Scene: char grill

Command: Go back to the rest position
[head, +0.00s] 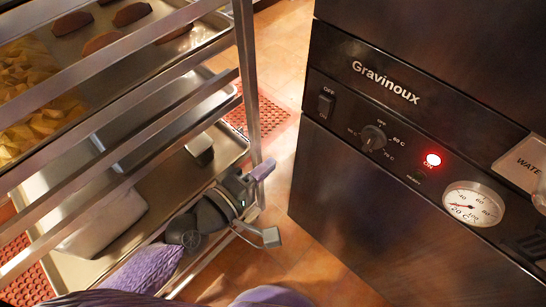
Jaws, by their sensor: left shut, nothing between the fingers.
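My left gripper (267,204) is at the lower middle of the head view, in front of the right upright of the metal rack (247,75). It is shut with nothing held. My purple left arm reaches up to it from the bottom left. The gripper is close to the rack's lower shelves; whether it touches the rack cannot be told. My right gripper is not in view.
The rack holds trays of cut yellow food (35,98) and brown pieces (133,13), with metal pans lower down. A dark Gravinoux appliance (400,150) with a lit red lamp stands at right. Tiled floor (283,50) shows between them, with a red mat (258,117).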

